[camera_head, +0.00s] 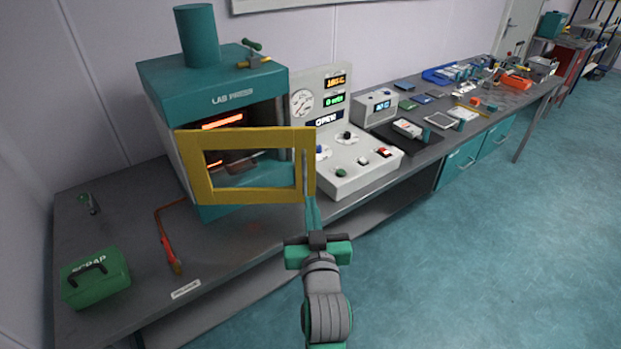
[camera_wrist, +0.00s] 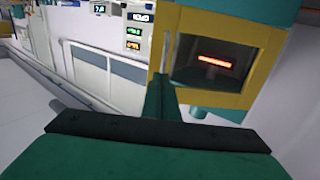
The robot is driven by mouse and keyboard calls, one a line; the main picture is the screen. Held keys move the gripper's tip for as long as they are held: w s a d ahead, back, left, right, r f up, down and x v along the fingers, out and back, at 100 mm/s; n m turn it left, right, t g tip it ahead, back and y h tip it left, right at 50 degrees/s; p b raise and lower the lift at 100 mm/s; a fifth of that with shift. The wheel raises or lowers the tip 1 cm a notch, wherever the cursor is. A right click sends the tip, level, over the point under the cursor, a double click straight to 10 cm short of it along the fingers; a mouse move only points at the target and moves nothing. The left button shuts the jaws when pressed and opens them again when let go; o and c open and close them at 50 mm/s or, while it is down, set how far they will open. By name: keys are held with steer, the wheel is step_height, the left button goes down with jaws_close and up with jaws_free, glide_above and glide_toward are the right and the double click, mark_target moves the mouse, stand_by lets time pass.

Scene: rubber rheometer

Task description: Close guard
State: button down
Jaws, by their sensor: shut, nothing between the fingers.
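The guard (camera_head: 198,166) is a yellow frame with a clear pane on the front of the teal lab press (camera_head: 215,84). It stands swung out from the press, open, with its handle side to the right. A thin grey upright handle (camera_head: 305,174) is on that side. My gripper (camera_head: 311,203) is shut and empty, its tips close to the lower end of the handle; I cannot tell whether they touch. In the wrist view the yellow guard (camera_wrist: 261,75) fills the right side, the grey handle (camera_wrist: 166,52) stands just above my fingers (camera_wrist: 160,82), and glowing heat shows through the pane.
A control panel (camera_head: 352,172) with a display reading OPEN stands right of the press. A green scrap box (camera_head: 95,278) and a red-handled tool (camera_head: 170,250) lie on the bench at left. Small items crowd the bench at right. The floor (camera_head: 480,260) at right is clear.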

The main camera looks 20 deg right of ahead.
mark_target(311, 167)
steer(key=shift+m+g+h, duration=0.3)
steer(key=shift+m+h, duration=0.1)
steer(key=shift+h, duration=0.2)
steer(key=x, duration=1.1)
steer(key=shift+w+d+r, duration=0.1)
steer(key=shift+d+r, duration=0.1)
steer(key=shift+d, duration=0.1)
steer(key=shift+w, duration=0.1)
